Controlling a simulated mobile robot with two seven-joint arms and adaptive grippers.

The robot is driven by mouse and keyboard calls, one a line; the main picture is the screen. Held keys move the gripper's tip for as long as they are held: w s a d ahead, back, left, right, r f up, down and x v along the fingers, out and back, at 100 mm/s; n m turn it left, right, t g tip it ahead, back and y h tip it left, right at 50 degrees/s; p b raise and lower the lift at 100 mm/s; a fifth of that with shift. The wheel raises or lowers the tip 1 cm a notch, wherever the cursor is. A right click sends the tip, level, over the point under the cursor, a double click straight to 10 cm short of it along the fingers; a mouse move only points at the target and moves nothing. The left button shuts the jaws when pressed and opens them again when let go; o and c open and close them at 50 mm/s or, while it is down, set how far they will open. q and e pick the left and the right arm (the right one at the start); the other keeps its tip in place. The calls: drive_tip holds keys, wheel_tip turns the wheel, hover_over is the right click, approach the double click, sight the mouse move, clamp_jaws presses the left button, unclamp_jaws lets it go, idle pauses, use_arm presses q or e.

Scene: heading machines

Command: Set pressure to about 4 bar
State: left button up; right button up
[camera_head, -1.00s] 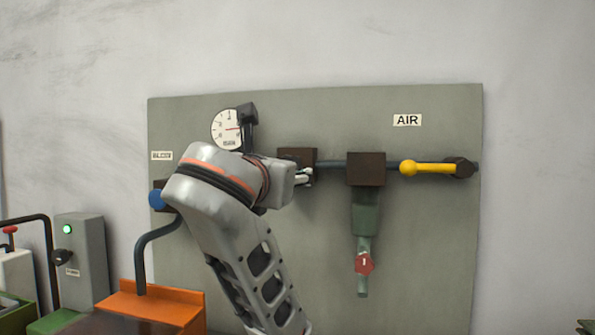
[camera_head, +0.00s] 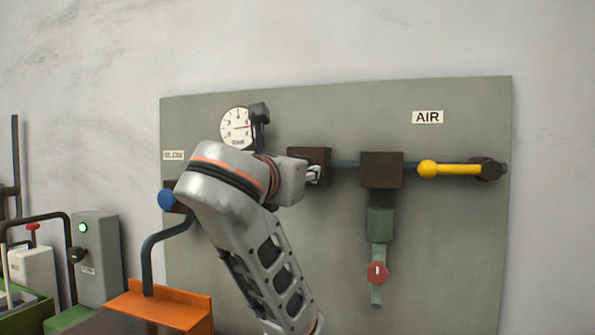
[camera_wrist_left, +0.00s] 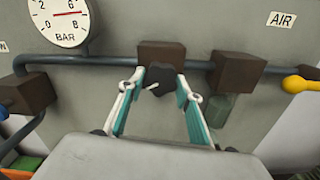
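A dark knob (camera_wrist_left: 160,80) is on the front of a brown block (camera_wrist_left: 160,55), the regulator body (camera_head: 309,160). My left gripper (camera_wrist_left: 160,86) faces this knob with one finger at each side. The fingers stand apart; whether they touch the knob I cannot tell. In the head view my left arm hides the knob and part of the panel. My right gripper is not in view.
A yellow lever (camera_head: 450,169) sits on the pipe at right, under the AIR label (camera_head: 427,117). A blue knob (camera_head: 167,199) and an orange box (camera_head: 160,305) are at left.

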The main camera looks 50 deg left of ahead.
use_arm(q)
drive_tip(key=shift+w+d+r+n+b, duration=0.15)
drive_tip(key=shift+n+b, duration=0.3)
drive_tip(key=shift+n, duration=3.3)
drive_tip(key=shift+s+r+n+b, duration=0.1)
drive_tip(key=shift+n+b, duration=0.35)
drive_tip(key=shift+n, duration=3.25)
drive_tip(key=shift+w+d+r+n+b, duration=0.15)
drive_tip(key=shift+n+b, duration=0.3)
drive_tip(key=shift+n, duration=3.3)
drive_tip(key=shift+s, duration=0.1)
drive_tip(key=o, duration=1.1)
